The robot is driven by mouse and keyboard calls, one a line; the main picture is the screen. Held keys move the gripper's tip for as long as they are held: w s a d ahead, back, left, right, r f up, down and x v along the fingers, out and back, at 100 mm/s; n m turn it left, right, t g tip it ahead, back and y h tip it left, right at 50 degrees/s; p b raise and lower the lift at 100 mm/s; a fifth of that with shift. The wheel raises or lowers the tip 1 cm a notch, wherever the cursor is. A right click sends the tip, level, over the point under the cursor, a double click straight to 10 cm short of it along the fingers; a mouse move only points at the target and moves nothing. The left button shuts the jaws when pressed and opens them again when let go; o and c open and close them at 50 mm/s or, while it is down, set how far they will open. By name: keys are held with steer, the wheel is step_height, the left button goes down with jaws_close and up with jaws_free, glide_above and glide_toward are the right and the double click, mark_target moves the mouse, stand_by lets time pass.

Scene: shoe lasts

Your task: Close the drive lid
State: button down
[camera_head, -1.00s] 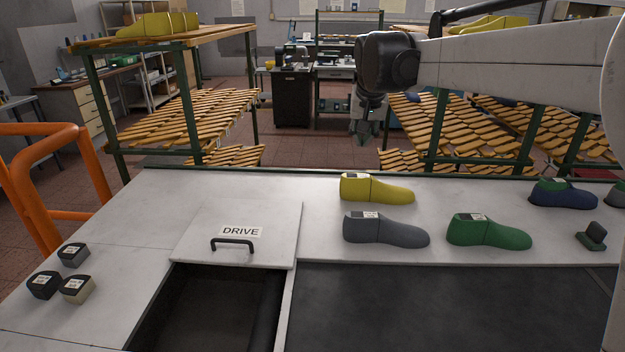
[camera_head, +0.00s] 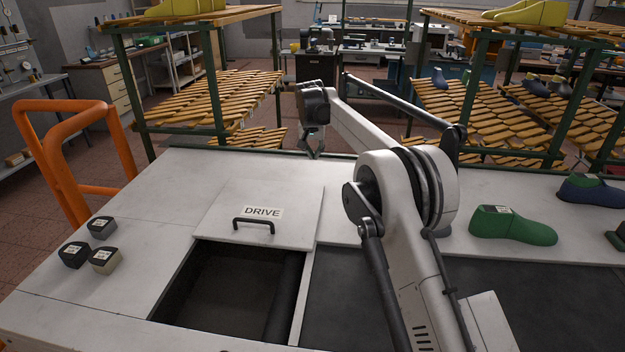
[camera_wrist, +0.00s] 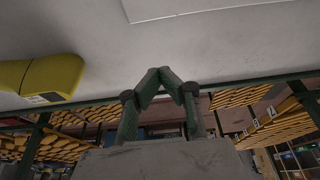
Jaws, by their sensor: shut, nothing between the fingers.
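The drive lid (camera_head: 290,205) is a flat pale panel with a DRIVE label and a dark handle (camera_head: 254,224) near its front edge. It lies behind the rectangular drive opening (camera_head: 232,285), which is uncovered and dark inside. My gripper (camera_head: 313,155) is above the back edge of the table, behind and right of the lid, apart from it. In the wrist view my gripper (camera_wrist: 157,70) has its green fingers meeting at the tips, empty. A corner of a pale panel, likely the lid (camera_wrist: 185,8), shows at the top of that view.
A green shoe last (camera_head: 512,226) and a blue one (camera_head: 592,190) stand on the right. A yellow last (camera_wrist: 52,76) shows in the wrist view. Three small blocks (camera_head: 103,228) sit at the left. An orange rail (camera_head: 62,150) and wooden racks (camera_head: 200,105) surround the table.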

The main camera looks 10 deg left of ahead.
mark_target(314, 179)
steer(key=x, duration=1)
steer(key=shift+a+f+p, duration=0.15)
steer(key=shift+f+p, duration=0.2)
steer(key=shift+s+r, duration=0.15)
steer(key=shift+s, duration=0.3)
steer(key=shift+s+d, duration=0.2)
steer(key=shift+s, duration=1.3)
steer(key=shift+s, duration=0.1)
